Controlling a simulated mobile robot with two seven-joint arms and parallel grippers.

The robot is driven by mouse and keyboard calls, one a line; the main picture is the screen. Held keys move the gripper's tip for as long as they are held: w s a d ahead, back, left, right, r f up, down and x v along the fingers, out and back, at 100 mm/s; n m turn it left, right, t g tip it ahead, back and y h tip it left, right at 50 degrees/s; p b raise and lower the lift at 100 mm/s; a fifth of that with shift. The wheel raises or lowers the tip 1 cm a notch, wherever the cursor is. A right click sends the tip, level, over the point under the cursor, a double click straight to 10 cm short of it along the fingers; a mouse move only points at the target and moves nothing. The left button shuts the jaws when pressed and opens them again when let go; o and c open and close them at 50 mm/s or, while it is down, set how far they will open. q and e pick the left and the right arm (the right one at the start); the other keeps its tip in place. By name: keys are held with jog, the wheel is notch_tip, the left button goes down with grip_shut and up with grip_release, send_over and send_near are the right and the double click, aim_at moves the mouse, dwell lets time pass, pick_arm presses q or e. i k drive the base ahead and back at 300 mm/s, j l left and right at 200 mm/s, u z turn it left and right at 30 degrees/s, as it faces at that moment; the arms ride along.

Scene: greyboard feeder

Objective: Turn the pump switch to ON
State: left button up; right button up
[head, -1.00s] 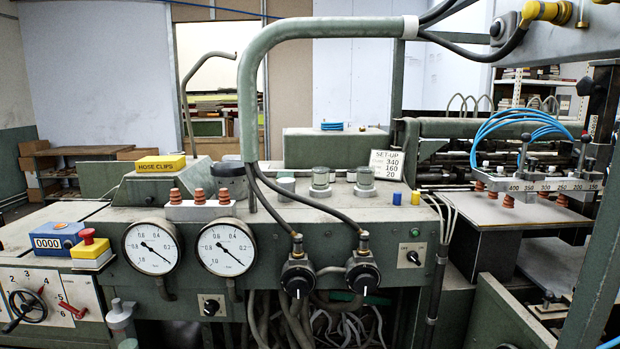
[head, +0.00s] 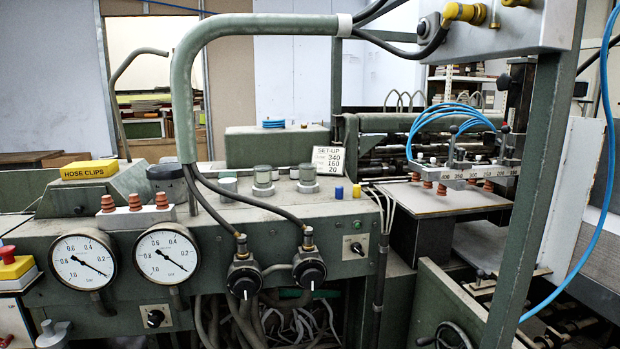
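Two small black rotary switches on pale plates show on the front of the green machine (head: 110,230). One switch (head: 357,248) is at the right of the panel, right of two large black knobs. The other switch (head: 155,318) is lower, below the two gauges. Their lettering is too small to read, so I cannot tell which is the pump switch or its setting. Neither of my grippers is in view.
Two round dial gauges (head: 83,260) are left of the black knobs (head: 309,269). A red button on a yellow box (head: 12,267) is at the left edge. A green upright post (head: 535,170) and a blue hose (head: 590,240) stand at right. Hoses hang below the panel.

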aim_at(355, 247)
jog(key=i+j, duration=0.4)
jog(key=j, duration=0.2)
jog(key=z, duration=1.85)
